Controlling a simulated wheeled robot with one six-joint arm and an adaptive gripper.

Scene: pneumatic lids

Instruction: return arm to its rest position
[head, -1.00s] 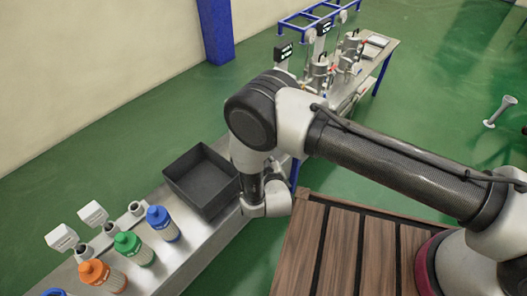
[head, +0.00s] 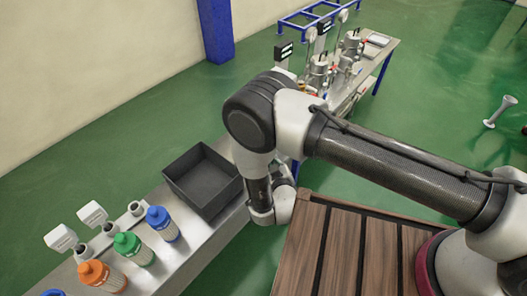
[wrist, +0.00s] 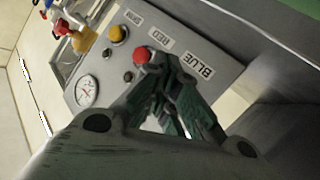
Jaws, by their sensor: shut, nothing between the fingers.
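My arm reaches across the head view from the right, with its elbow (head: 250,112) over the bench and its wrist link (head: 268,200) hanging beside the black bin. The gripper itself is hidden behind my arm in the head view. In the wrist view my gripper (wrist: 170,72) is shut and empty, its dark green fingers meeting in front of a grey control panel (wrist: 115,72). The panel carries a red button (wrist: 140,55), a yellow button (wrist: 117,33), a round gauge (wrist: 87,90) and a label reading BLUE (wrist: 198,65). Whether the fingertips touch the panel cannot be told.
A black open bin (head: 203,180) sits on the metal bench. Blue (head: 162,223), green (head: 133,248) and orange (head: 102,276) capped bottles stand left of it. Metal vessels (head: 321,72) stand on the bench's far part. A slatted wooden deck (head: 345,250) is at lower right.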

